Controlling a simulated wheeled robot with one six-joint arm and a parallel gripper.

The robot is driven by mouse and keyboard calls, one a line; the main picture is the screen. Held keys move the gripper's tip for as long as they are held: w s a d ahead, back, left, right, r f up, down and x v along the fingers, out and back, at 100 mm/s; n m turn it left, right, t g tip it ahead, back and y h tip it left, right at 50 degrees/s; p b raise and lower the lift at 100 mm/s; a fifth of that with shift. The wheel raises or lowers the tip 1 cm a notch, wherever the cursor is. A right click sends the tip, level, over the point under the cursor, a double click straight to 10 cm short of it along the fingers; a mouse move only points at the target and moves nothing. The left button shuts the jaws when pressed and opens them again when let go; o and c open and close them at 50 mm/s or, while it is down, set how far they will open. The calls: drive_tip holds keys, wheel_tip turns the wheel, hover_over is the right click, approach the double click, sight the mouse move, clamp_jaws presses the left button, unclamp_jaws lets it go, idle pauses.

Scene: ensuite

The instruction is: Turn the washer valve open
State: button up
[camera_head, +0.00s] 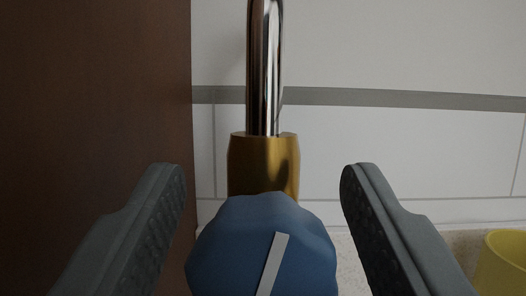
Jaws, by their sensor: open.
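The washer valve has a blue scalloped knob (225,250) at the bottom centre of the view, with a pale pointer bar (272,265) that leans a little right of upright. The knob's lower edge is cut off by the frame. Behind it is a brass body (263,165), with a chrome pipe (265,65) rising from it. My gripper (263,180) is open, with one dark ridged finger to the left of the knob and one to the right. A gap shows between each finger and the knob. Nothing is held.
A dark brown panel (95,90) fills the left side, close to the left finger. A white tiled wall (400,150) with a grey stripe stands behind the valve. A yellow container (503,265) is at the lower right on a pale speckled surface (350,270).

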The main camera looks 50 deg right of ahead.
drive_tip(key=shift+w+d+r, duration=0.15)
drive_tip(key=shift+w+d, duration=0.05)
drive_tip(key=shift+c, duration=0.4)
drive_tip(key=c, duration=0.9)
drive_tip(key=shift+n+t+y, duration=0.4)
drive_tip(key=shift+n+y, duration=0.05)
drive_tip(key=shift+n, duration=0.7)
drive_tip(key=shift+n+t+y, duration=0.4)
drive_tip(key=shift+n+y, duration=0.05)
drive_tip(key=shift+n, duration=0.7)
drive_tip(key=o, duration=1)
drive_tip(key=shift+v, duration=3.8)
